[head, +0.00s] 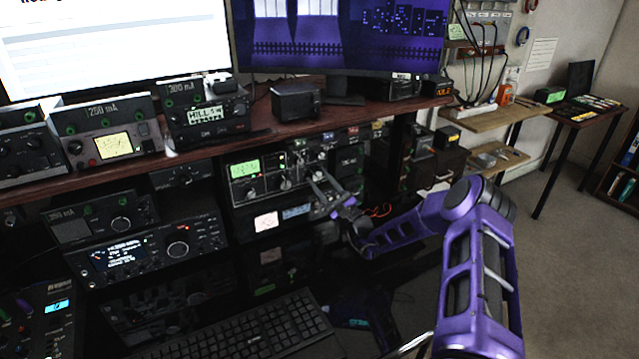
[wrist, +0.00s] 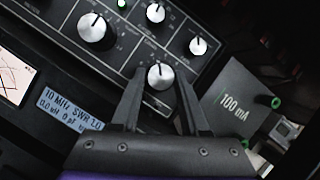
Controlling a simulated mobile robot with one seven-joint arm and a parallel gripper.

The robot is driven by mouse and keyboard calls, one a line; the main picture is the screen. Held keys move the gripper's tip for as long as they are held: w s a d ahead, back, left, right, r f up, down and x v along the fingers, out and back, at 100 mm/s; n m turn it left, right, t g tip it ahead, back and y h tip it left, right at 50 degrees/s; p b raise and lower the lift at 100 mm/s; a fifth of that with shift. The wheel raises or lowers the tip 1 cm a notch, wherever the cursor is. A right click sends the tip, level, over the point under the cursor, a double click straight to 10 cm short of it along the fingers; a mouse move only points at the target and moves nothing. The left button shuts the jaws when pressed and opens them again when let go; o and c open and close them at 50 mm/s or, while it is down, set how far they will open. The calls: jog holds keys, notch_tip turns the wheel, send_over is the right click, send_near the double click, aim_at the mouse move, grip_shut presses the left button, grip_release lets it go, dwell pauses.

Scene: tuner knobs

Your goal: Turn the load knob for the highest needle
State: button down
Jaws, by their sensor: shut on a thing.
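The tuner is a dark panel (head: 262,196) under the wooden shelf, with a green-lit meter (head: 244,168) and several pale knobs. The meter's needle is too small to read. In the wrist view a small silver-topped knob (wrist: 160,76) with a dark pointer line sits low on the panel (wrist: 128,48). My gripper (wrist: 161,88) has one finger on each side of this knob and is shut on it. Its label is too small to read, so I cannot tell if it is the load knob. In the head view my gripper (head: 314,181) reaches the tuner's right part.
A larger knob (wrist: 96,32) and two smaller ones, (wrist: 155,13) and (wrist: 197,46), are close by on the panel. A "100 mA" box (wrist: 236,104) stands right of my fingers. A small display (wrist: 72,108) reads "SWR 1.0". A keyboard (head: 240,330) lies below.

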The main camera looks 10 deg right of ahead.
jog(key=shift+d+n+g+y+b, duration=0.1)
jog(key=shift+n+g+y+b, duration=0.3)
jog(key=shift+n, duration=0.95)
jog(key=shift+d+n+g+y+b, duration=0.15)
jog(key=shift+n+g+y, duration=0.45)
jog(key=shift+n, duration=0.75)
jog(key=shift+a+n+g, duration=0.1)
jog(key=shift+n+g, duration=0.2)
jog(key=shift+c, duration=2.1)
grip_release()
jog(key=shift+r, duration=0.1)
jog(key=v, duration=1.7)
jog(key=shift+s, duration=0.2)
